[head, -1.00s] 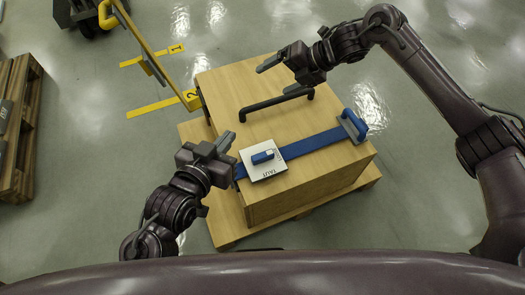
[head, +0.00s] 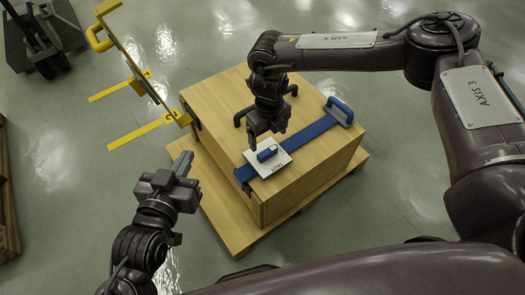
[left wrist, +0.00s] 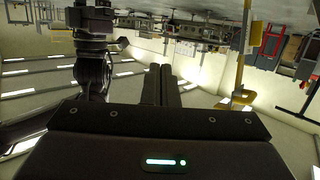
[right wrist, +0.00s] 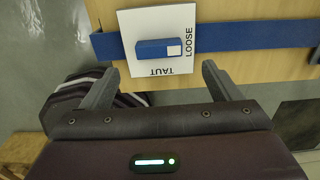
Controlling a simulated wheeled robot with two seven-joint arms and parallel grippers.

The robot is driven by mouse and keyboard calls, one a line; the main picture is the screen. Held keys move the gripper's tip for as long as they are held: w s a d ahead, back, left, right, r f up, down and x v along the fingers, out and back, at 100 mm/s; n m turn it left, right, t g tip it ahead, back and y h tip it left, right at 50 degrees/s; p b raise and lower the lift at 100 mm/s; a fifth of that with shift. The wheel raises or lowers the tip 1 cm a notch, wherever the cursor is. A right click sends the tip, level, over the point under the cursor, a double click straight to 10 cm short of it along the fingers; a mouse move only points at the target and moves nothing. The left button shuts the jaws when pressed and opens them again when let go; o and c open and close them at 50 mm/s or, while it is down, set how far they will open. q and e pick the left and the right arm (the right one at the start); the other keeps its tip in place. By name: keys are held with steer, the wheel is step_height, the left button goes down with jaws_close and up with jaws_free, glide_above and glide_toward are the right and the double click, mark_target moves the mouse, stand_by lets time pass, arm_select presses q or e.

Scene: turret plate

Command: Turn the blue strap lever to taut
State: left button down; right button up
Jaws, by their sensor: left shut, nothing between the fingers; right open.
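The blue strap lever (head: 267,153) sits on a white plate (head: 281,166) on top of the wooden crate. In the right wrist view the lever (right wrist: 158,48) lies along the blue strap, its white-marked end toward the right. The plate (right wrist: 128,22) there reads TAUT and LOOSE. My right gripper (head: 263,143) is above the plate, close to the lever in the head view. In the right wrist view its two fingers (right wrist: 160,82) are spread wide, with nothing between them. My left gripper (head: 184,165) is shut and empty, left of the crate; its fingers (left wrist: 163,85) are together.
A black bar handle on the crate is partly behind my right arm. A yellow upright frame (head: 135,60) stands at the left.

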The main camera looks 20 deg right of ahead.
mark_target(268, 151)
step_height(268, 151, down, 4)
steer(key=shift+r+b, duration=0.2)
steer(key=shift+b, duration=0.3)
step_height(268, 151, down, 3)
steer(key=shift+b, duration=0.4)
steer(key=shift+f, duration=0.15)
arm_select(q)
step_height(268, 151, up, 15)
steer(key=a+t+h, duration=0.1)
steer(key=t+h, duration=0.1)
steer(key=t, duration=0.5)
steer(key=shift+t+h, duration=0.3)
steer(key=shift+h, duration=0.1)
steer(key=shift+a, duration=0.1)
steer(key=shift+w, duration=0.1)
arm_select(e)
steer(key=c, duration=1)
